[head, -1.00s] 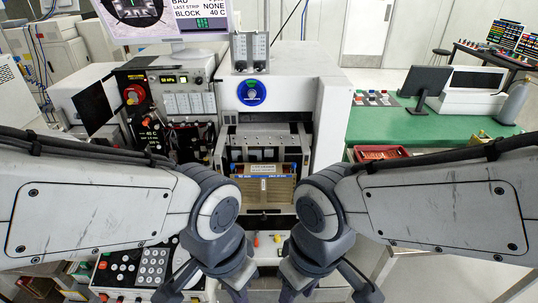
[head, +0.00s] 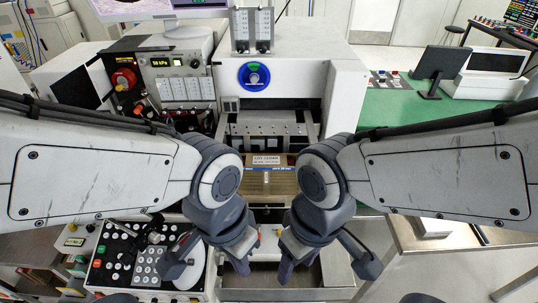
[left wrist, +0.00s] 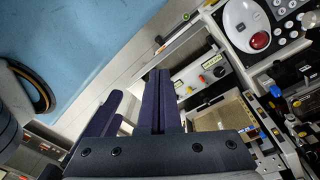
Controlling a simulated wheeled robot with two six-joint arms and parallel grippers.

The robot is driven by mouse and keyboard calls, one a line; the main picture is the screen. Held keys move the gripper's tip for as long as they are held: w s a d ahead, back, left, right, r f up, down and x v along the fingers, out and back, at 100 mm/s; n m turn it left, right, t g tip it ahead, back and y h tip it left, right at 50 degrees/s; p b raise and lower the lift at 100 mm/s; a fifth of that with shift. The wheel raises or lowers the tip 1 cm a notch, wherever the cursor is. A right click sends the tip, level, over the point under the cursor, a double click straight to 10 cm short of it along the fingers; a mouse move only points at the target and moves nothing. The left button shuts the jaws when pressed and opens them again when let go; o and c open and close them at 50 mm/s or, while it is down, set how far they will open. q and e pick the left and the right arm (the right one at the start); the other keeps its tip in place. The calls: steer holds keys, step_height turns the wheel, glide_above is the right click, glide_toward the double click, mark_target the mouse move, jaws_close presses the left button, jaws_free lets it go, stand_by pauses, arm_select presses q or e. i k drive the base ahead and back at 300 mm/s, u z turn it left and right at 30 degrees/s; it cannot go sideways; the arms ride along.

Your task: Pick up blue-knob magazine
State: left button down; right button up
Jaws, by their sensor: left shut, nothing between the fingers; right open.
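A tan-brown magazine (head: 266,183) with a white label and a blue strip along its top sits in the front bay of the white machine. In the left wrist view a tan block (left wrist: 218,116) shows, with a small blue part (left wrist: 250,134) beside it; I cannot tell whether that is the blue knob. My left gripper (head: 241,266) is shut and empty, low in front of the machine and below the magazine in the picture. Its dark fingers (left wrist: 160,74) lie together in the left wrist view. My right gripper (head: 285,270) is open, to its right. Neither touches the magazine.
A keypad panel (head: 125,258) lies at the lower left. A green table (head: 390,110) with a monitor (head: 440,66) stands at the right. A metal table (head: 450,235) is at the lower right. The blue dial (head: 254,76) is on the machine front.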

mark_target(265, 174)
steer(key=k, duration=1.1)
steer(key=z, duration=0.6)
steer(key=i, duration=1.45)
steer(key=u, duration=0.6)
